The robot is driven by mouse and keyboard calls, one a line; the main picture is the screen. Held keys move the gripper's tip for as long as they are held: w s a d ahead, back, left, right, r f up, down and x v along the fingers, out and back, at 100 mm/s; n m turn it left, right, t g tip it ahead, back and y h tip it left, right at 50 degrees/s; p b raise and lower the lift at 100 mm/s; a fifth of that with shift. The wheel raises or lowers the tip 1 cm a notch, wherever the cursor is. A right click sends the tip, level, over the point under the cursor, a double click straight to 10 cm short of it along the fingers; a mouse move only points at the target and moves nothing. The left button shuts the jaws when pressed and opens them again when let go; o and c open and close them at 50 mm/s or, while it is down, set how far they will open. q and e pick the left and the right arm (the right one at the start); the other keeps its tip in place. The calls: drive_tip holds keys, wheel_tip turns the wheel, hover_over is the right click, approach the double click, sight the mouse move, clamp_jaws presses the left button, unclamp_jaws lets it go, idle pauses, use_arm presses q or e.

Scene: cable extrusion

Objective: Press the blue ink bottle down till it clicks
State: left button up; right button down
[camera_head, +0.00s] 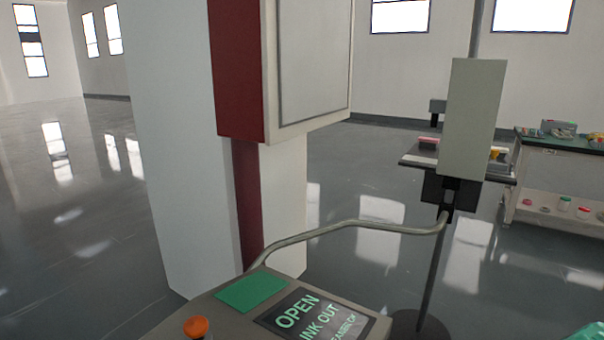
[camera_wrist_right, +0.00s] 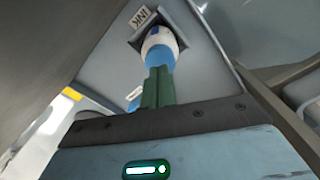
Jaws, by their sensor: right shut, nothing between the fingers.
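In the right wrist view, a blue and white ink bottle (camera_wrist_right: 159,57) stands in a square dark recess in a grey panel, beside a label reading INK (camera_wrist_right: 140,16). My right gripper (camera_wrist_right: 158,74) has its green fingers shut together with nothing between them. The fingertips are right at the blue end of the bottle; they appear to touch it, though the exact contact is hard to see. The bottle's other end is hidden in the recess. My left gripper is in neither view.
A second blue part (camera_wrist_right: 134,104) is partly hidden behind the fingers. In the head view, a machine top carries an orange knob (camera_head: 196,327) and a sign reading OPEN INK OUT (camera_head: 312,318). A bent pipe (camera_head: 350,224) runs to a stand. A worktable (camera_head: 560,145) stands far right.

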drive_tip(key=shift+f+b, duration=0.35)
drive_tip(key=shift+f, duration=0.3)
